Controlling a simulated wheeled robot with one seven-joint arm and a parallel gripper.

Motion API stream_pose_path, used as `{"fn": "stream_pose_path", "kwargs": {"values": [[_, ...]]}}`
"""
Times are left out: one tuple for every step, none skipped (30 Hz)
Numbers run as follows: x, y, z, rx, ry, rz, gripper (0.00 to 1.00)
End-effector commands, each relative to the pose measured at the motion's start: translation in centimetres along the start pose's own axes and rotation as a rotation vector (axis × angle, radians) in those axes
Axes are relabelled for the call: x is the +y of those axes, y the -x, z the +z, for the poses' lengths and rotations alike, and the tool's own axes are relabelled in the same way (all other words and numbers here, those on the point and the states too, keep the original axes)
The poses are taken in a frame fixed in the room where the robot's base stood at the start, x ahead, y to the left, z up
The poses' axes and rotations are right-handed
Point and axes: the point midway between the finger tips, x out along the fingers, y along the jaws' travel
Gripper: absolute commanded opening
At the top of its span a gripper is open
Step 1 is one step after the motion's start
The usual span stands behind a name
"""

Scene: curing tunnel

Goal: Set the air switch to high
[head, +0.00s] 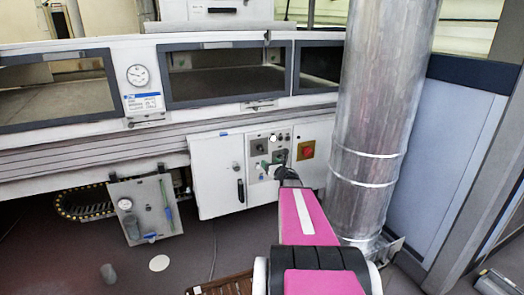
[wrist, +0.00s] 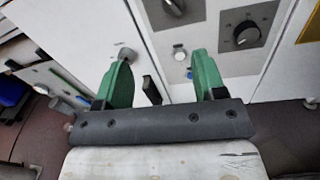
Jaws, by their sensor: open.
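A grey control panel (head: 254,140) with rotary switches and small buttons is on the white cabinet, partly hidden behind my gripper (head: 271,166). In the wrist view, a dark rotary switch (wrist: 245,37) with a pale pointer mark is on a grey plate, right of my gripper (wrist: 163,72). Another dark knob (wrist: 174,6) is cut off by the top edge. I cannot read the labels, so I cannot tell which one is the air switch. My green fingers are wide apart with nothing held between them, in front of the cabinet face.
A red knob on a yellow plate (head: 307,150) is right of the panel. A large metal duct (head: 375,110) stands close on the right. A black cabinet handle (head: 240,190) is to the left. A grey board with a gauge (head: 145,208) stands lower left.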

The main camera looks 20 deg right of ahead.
Motion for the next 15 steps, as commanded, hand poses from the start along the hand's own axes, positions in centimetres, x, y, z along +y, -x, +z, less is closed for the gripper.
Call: {"fn": "stream_pose_path", "kwargs": {"values": [[0.0,0.0,0.0,0.0,0.0,0.0,0.64],[0.0,0.0,0.0,0.0,0.0,0.0,0.64],[0.0,0.0,0.0,0.0,0.0,0.0,0.64],[0.0,0.0,0.0,0.0,0.0,0.0,0.64],[0.0,0.0,0.0,0.0,0.0,0.0,0.64],[0.0,0.0,0.0,0.0,0.0,0.0,0.64],[0.0,0.0,0.0,0.0,0.0,0.0,0.64],[0.0,0.0,0.0,0.0,0.0,0.0,0.64],[0.0,0.0,0.0,0.0,0.0,0.0,0.64],[0.0,0.1,0.0,0.0,0.0,0.0,0.64],[0.0,0.2,0.0,0.0,0.0,0.0,0.64],[0.0,0.4,0.0,0.0,0.0,0.0,0.64],[0.1,0.7,0.1,0.0,0.0,0.0,0.64],[0.1,1.0,0.1,0.0,0.0,0.0,0.64],[0.1,1.5,0.1,0.0,0.0,0.0,0.64]]}}
